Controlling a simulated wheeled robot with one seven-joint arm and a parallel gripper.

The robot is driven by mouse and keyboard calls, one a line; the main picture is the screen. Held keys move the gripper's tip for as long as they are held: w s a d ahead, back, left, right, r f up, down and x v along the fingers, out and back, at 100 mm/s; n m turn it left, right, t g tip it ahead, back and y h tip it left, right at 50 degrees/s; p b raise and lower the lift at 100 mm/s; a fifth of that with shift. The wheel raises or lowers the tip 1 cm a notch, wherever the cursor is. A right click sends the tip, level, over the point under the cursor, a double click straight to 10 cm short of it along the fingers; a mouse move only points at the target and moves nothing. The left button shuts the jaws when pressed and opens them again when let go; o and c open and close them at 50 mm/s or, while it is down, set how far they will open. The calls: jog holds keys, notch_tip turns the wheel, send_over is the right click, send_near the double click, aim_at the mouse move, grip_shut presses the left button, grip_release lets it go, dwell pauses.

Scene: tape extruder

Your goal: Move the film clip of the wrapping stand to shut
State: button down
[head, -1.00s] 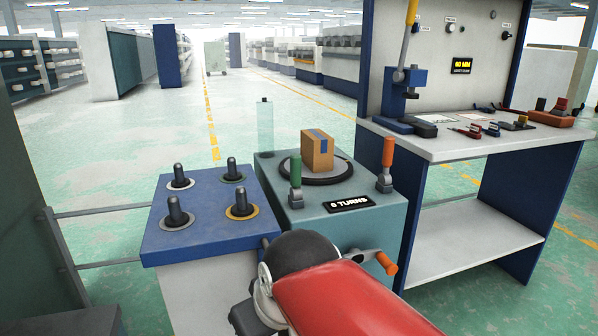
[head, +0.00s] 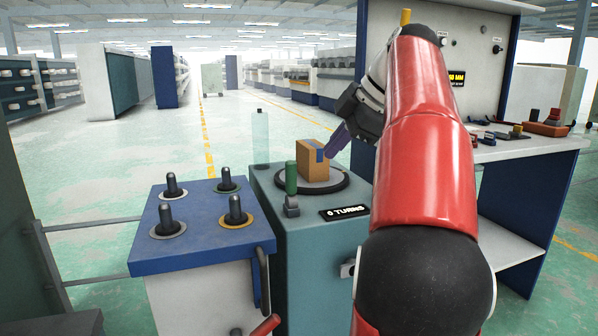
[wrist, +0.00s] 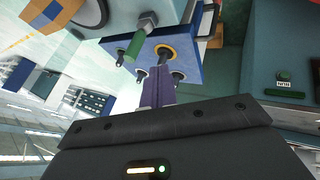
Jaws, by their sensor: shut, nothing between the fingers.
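The wrapping stand (head: 325,245) is a teal cabinet with a turntable, a "0 TURNS" display (head: 344,212) and a lever with an upright green handle (head: 291,178). I cannot tell which lever is the film clip. The orange-handled lever is hidden behind my arm in the head view. My gripper (head: 331,148) has purple fingers that are shut and empty. In the head view they appear beside the right side of the carton; I cannot tell if they touch it. In the wrist view the fingers (wrist: 158,72) show below the green handle (wrist: 135,45), apart from it.
A brown carton with a blue stripe (head: 311,161) stands on the turntable (head: 339,182). A translucent cylinder (head: 261,138) rises at the stand's back left. A blue-topped table with several black knobs (head: 200,248) adjoins the left. A workbench (head: 515,150) stands at the right.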

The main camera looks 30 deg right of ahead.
jog(key=b, duration=0.3)
send_near(289, 184)
notch_tip(289, 184, down, 5)
jog(key=a, duration=0.2)
jog(key=w, duration=0.1)
jog(key=w+p, duration=0.1)
jog(key=shift+w+d+r, duration=0.25)
jog(key=shift+d+r, duration=0.1)
jog(key=shift+r, duration=0.05)
jog(key=shift+r+p, duration=0.1)
jog(key=shift+p, duration=0.25)
jog(key=shift+w+r+p, duration=0.1)
jog(key=shift+r+p, duration=0.05)
jog(key=shift+p, duration=0.3)
jog(key=shift+w+g+p, duration=0.15)
jog(key=shift+g+p, duration=0.15)
jog(key=shift+p, duration=0.1)
